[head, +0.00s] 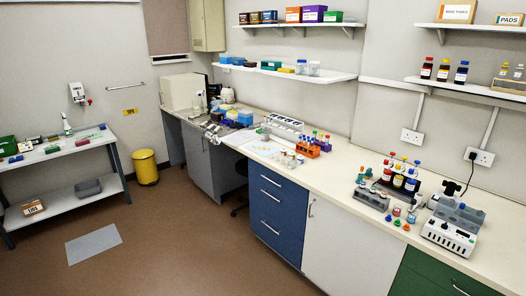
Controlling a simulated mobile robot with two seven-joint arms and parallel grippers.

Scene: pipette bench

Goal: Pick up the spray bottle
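Another pale bottle (198,102) stands at the far end of the long bench, in front of a beige box-shaped machine. Neither of my grippers is in view, and nothing is seen touching either bottle.
The side table also holds a green box (8,146) and several small items. A yellow bin (146,167) stands beside it. A grey mat (94,245) lies on the open brown floor. The long bench (335,175) runs along the right, crowded with lab items.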

